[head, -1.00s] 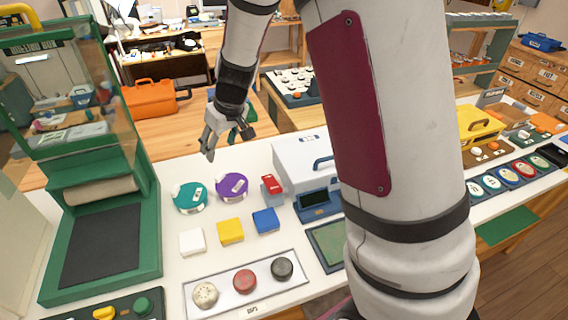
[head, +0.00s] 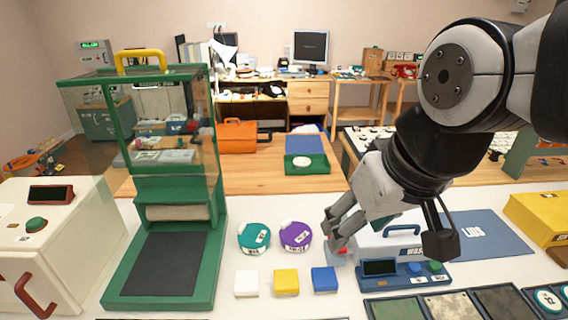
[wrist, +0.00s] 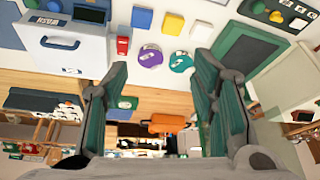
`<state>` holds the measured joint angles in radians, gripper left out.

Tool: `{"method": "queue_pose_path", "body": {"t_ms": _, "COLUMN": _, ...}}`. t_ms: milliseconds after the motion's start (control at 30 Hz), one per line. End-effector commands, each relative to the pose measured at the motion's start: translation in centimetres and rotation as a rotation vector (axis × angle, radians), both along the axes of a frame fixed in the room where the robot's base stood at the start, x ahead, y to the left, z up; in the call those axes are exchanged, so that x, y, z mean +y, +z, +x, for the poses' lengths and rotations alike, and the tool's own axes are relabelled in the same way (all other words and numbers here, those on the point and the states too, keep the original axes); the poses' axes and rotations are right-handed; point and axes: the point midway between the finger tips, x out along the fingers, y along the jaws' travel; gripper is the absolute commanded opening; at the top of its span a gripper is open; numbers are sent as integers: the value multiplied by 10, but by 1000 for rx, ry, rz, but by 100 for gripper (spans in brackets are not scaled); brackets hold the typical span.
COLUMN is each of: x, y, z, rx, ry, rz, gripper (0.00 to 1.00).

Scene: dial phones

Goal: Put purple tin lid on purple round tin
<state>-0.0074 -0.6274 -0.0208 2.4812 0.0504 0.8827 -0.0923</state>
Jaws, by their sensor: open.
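A purple round tin (head: 296,236) with a white label and a small white piece at its rim sits on the white table, right of a similar teal tin (head: 254,237). It also shows in the wrist view (wrist: 150,57). I cannot make out a separate purple lid in either view. My gripper (head: 393,234) is open and empty, to the right of the purple tin and in front of the white-and-blue case, partly hiding it. In the wrist view my gripper's (wrist: 162,72) two green-padded fingers are apart, with nothing between them.
White, yellow (head: 286,282) and blue blocks sit in front of the tins. A green-framed stand (head: 215,250) rises on the left. Table space around the tins is fairly clear.

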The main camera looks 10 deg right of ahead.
Motion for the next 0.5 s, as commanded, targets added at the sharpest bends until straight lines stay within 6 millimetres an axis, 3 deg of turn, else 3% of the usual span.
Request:
{"method": "queue_pose_path", "body": {"t_ms": 200, "x": -9, "y": -2, "z": -31, "rx": -11, "ry": -54, "rz": -33, "gripper": 53}}
{"method": "queue_pose_path", "body": {"t_ms": 500, "x": -10, "y": -3, "z": -34, "rx": -10, "ry": -62, "rz": -37, "gripper": 53}}
